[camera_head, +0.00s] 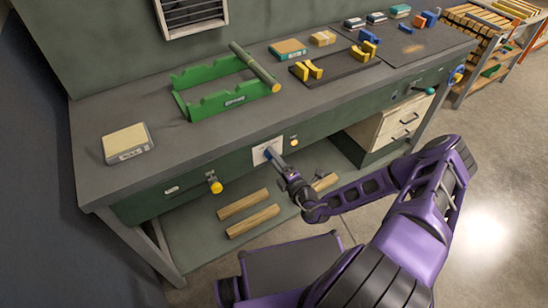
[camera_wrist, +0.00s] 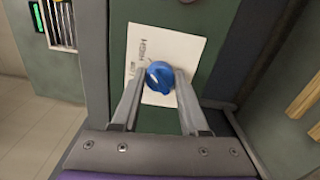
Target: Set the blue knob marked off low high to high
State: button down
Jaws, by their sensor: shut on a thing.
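The blue knob (camera_wrist: 158,77) sits on a white label plate (camera_wrist: 187,45) on the green front panel. In the wrist view the word HIGH reads above the knob, and a partly readable word, likely LOW, is to its left. The rest of the label is hidden by the knob and fingers. My gripper (camera_wrist: 160,82) is shut on the knob, with one finger on each side. Which mark the knob points at I cannot tell. In the head view my gripper (camera_head: 277,160) reaches the label plate (camera_head: 262,150) and mostly hides the knob.
A yellow knob (camera_head: 215,186) is left of the label plate, and a small yellow button (camera_head: 294,142) is to its right. The grey bench top (camera_head: 185,140) holds a green rack (camera_head: 222,98) and a boxed item (camera_head: 127,142). Wooden pieces (camera_head: 252,220) lie on the shelf below.

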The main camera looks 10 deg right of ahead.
jog(key=shift+c, duration=2.1)
grip_release()
jog(key=v, duration=1.7)
jog(key=shift+s, duration=0.2)
